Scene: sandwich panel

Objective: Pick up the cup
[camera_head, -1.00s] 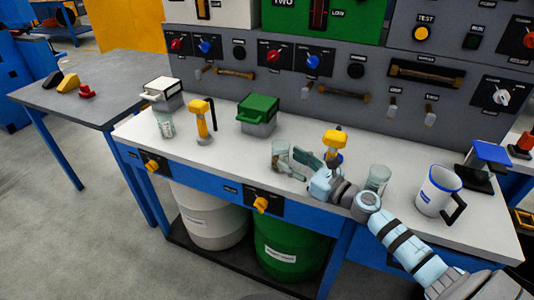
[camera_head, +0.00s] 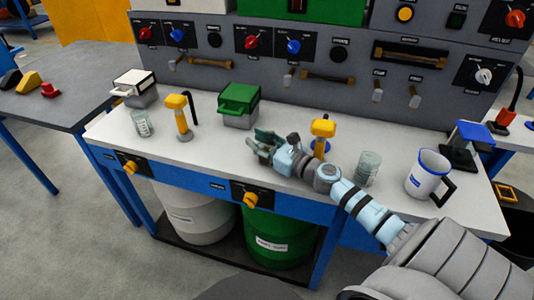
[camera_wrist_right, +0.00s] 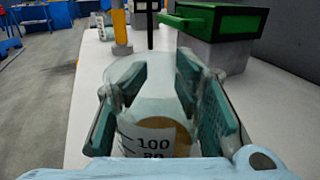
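A clear glass beaker with volume marks (camera_wrist_right: 155,142) fills the space between the fingers of my right gripper (camera_wrist_right: 158,85) in the right wrist view. The fingers stand apart on either side of it. Whether the pads touch the glass is not clear. In the head view my right gripper (camera_head: 258,146) is low over the bench's middle, and its fingers mostly hide this beaker. A white mug with a blue rim and dark handle (camera_head: 426,176) stands upright at the bench's right, well away from the gripper. My left gripper is out of view.
Other glass beakers stand on the white bench (camera_head: 215,163), one at right (camera_head: 368,168) and one at left (camera_head: 142,123). A green-lidded box (camera_head: 239,106) and yellow-topped tools (camera_head: 182,118) (camera_head: 322,130) stand nearby. A grey control panel (camera_head: 340,100) rises behind.

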